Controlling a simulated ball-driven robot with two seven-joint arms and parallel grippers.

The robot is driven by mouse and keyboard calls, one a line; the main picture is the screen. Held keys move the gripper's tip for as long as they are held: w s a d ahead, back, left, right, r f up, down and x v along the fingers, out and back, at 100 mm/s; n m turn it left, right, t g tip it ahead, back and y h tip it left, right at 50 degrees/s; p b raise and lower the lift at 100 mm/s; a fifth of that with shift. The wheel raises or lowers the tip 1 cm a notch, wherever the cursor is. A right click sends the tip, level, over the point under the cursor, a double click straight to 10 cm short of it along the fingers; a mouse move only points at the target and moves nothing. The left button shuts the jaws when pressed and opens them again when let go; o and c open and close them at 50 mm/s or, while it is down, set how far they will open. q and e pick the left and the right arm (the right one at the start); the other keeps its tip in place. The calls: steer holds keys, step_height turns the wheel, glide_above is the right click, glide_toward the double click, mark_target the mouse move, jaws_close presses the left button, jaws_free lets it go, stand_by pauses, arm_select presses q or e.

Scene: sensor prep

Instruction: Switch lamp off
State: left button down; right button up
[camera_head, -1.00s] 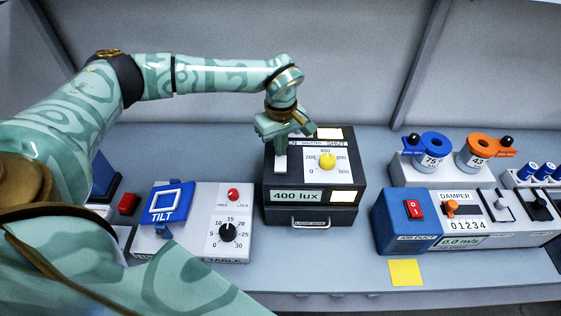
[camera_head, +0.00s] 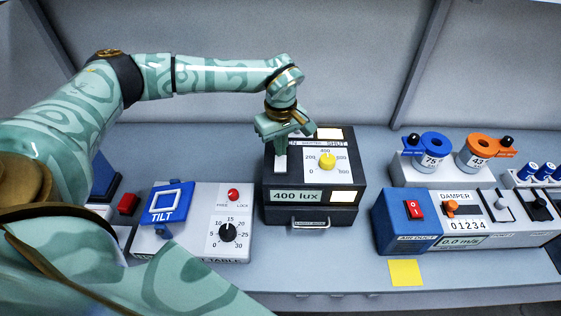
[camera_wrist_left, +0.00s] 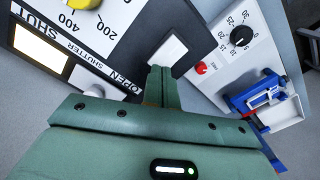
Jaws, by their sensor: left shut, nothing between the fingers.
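The lamp unit is a black box (camera_head: 277,207) in the middle of the bench, with a yellow knob (camera_head: 327,161) pointing near 400 and a "400 lux" display (camera_head: 296,196). Its pale panel (camera_head: 342,197) looks bright, and a window by "SHUT" glows in the left wrist view (camera_wrist_left: 40,47). A white switch (camera_head: 281,166) sits at its left; it also shows in the left wrist view (camera_wrist_left: 168,50). My left gripper (camera_head: 282,146) is shut and empty, its fingertips (camera_wrist_left: 161,72) over or at the switch's near edge. I cannot tell whether they touch. My right gripper is out of view.
Left of the lamp stands a tilt table unit (camera_head: 208,247) with a black dial (camera_head: 228,232) and red button (camera_head: 233,195). On the right are an air duct unit (camera_head: 392,219) with a red switch (camera_head: 413,209) and several labelled holders. A yellow note (camera_head: 405,272) lies in front.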

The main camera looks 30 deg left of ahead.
mark_target(281, 158)
arm_select(q)
steer(key=shift+f+b, duration=0.45)
steer(key=shift+f, duration=0.5)
stand_by(0.6)
step_height(281, 158, up, 7)
steer(key=p, duration=0.7)
steer(key=shift+r, duration=0.15)
steer(key=shift+f, duration=0.2)
